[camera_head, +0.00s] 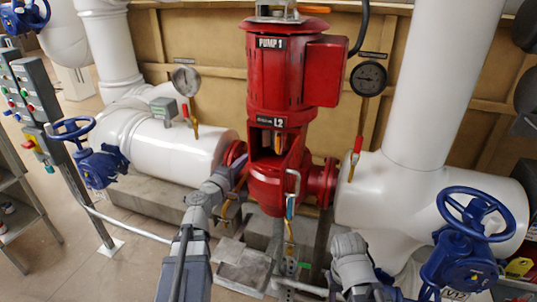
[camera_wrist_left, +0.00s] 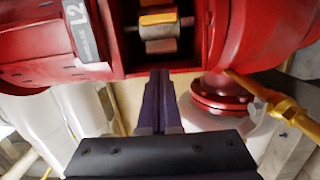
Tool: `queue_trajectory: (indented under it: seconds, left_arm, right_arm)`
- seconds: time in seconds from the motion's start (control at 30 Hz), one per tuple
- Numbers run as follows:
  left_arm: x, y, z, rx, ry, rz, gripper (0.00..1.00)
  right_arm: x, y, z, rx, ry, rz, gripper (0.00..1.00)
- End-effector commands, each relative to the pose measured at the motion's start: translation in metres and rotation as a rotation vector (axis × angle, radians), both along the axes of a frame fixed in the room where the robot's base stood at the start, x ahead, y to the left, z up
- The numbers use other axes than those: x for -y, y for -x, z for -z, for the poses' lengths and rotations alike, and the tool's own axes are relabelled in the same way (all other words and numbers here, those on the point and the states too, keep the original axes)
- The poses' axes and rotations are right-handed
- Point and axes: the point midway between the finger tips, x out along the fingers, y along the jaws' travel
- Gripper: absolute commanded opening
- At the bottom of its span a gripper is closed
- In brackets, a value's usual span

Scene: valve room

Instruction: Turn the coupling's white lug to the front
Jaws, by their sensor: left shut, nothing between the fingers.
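The coupling (camera_head: 267,138) sits inside the open window of the red pump (camera_head: 284,85), under the L2 label. In the left wrist view the coupling (camera_wrist_left: 158,31) shows a yellow-orange lug (camera_wrist_left: 158,18) facing out and a dull grey-brown block (camera_wrist_left: 161,46) below it. No clearly white lug shows. My left gripper (camera_head: 244,178) is at the left of the pump's lower body. In the left wrist view its dark fingers (camera_wrist_left: 160,73) are together and empty, with tips at the window's lower edge; whether they touch it is unclear. My right gripper is not seen.
A red flange (camera_wrist_left: 219,95) and brass fitting (camera_wrist_left: 282,107) lie right of the fingers in the wrist view. White pipes (camera_head: 175,140) flank the pump, with blue handwheels (camera_head: 475,213) on both sides. A metal handle (camera_head: 293,183) stands before the pump's lower body.

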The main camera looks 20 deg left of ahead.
Motion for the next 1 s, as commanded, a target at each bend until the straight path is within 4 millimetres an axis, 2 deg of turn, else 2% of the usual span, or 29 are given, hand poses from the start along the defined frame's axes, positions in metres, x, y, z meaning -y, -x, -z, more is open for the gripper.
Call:
queue_trajectory:
  seconds: [0.17, 0.27, 0.37, 0.6, 0.8, 0.9, 1.0]
  left_arm:
    - [-0.002, 0.000, -0.002, 0.007, 0.019, -0.001, 0.00]
    - [-0.001, -0.006, -0.001, 0.006, 0.018, -0.001, 0.00]
    - [0.001, -0.021, -0.001, 0.007, 0.017, 0.000, 0.00]
    - [0.008, -0.071, -0.001, 0.007, 0.017, 0.001, 0.00]
    - [0.015, -0.105, -0.001, 0.006, 0.016, 0.001, 0.00]
    - [0.034, -0.100, -0.001, 0.006, 0.016, 0.002, 0.00]
    - [0.044, -0.101, -0.001, 0.006, 0.016, 0.000, 0.00]
  right_arm:
    - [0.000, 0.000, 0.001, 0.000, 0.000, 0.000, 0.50]
    - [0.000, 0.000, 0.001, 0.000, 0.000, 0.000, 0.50]
    - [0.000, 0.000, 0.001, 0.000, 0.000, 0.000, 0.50]
    - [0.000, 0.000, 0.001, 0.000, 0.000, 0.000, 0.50]
    - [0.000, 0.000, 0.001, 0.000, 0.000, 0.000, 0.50]
    - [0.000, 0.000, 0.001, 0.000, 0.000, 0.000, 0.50]
    - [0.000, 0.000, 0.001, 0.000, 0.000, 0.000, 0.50]
